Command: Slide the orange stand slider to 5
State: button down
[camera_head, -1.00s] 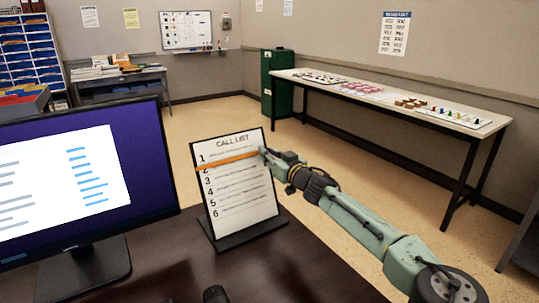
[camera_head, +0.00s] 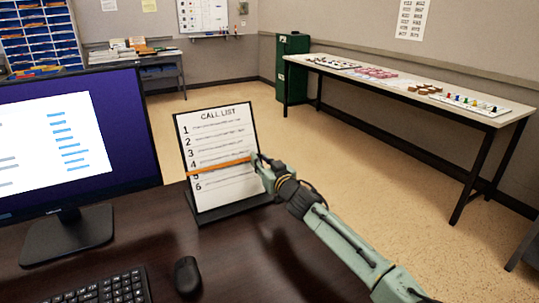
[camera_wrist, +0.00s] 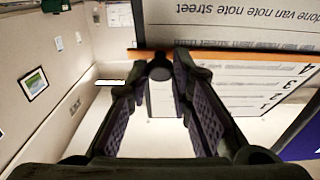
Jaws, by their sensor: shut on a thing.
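The call list stand (camera_head: 240,205) is a tilted board on a dark base, with a white sheet numbered 1 to 6. The orange slider (camera_head: 218,167) is a thin bar across the sheet. Its left end lies at about row 5, just over the top of that number, below row 4. My gripper (camera_head: 258,161) is at the stand's right edge, shut on the slider's right end. In the wrist view, a dark round knob (camera_wrist: 160,69) sits between the fingertips, with the orange bar (camera_wrist: 148,55) just beyond. The exact finger contact is partly hidden.
A monitor (camera_head: 128,120) stands left of the stand on the dark desk (camera_head: 150,235). A mouse (camera_head: 187,275) and keyboard (camera_head: 105,290) lie in front. A long table (camera_head: 400,88) with small items stands behind on the right. Desk room in front of the stand is clear.

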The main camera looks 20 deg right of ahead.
jog(key=f, duration=0.1)
jog(key=s+f, duration=0.1)
jog(key=f, duration=0.1)
jog(key=shift+s+f, duration=0.2)
jog(key=shift+s, duration=0.05)
jog(key=shift+d, duration=0.1)
jog(key=c, duration=1.4)
grip_release()
jog(key=shift+d, duration=0.1)
jog(key=s, duration=0.4)
jog(key=s+d, duration=0.1)
jog(key=s, duration=0.3)
jog(key=s+d, duration=0.1)
jog(key=s, duration=0.2)
jog(key=shift+s+d, duration=0.1)
jog(key=shift+s, duration=0.3)
